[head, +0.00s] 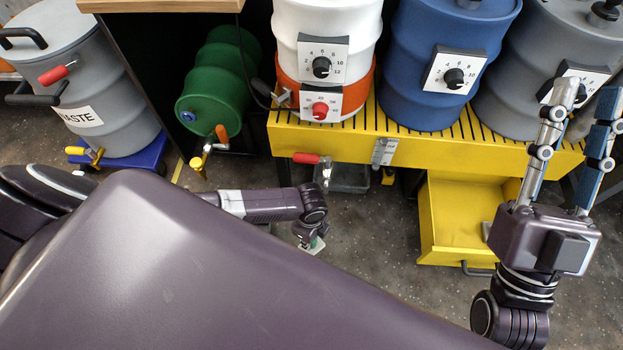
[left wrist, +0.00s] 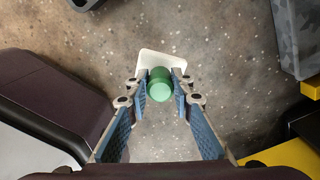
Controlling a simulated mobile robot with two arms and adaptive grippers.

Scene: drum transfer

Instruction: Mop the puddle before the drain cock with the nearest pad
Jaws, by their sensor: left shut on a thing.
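My left gripper (left wrist: 160,88) is shut on the green knob (left wrist: 159,84) of a white pad (left wrist: 160,62) in the left wrist view. The pad is over the speckled floor; whether it touches is unclear. In the head view this gripper (head: 311,235) is small and partly hidden by its wrist, with a bit of the pad (head: 316,246) below. A drain cock with a red handle (head: 306,158) is at the front of the yellow sump stand (head: 400,150), beyond the left gripper. I cannot make out a puddle. My right gripper (head: 587,95) is open and empty at the right.
White-and-orange, blue (head: 435,60) and grey drums stand on the yellow stand. A yellow drawer (head: 455,230) sticks out below it. A dark tray (head: 352,178) sits under the stand. A green drum (head: 220,80) with a tap and a grey waste drum (head: 100,90) are at left.

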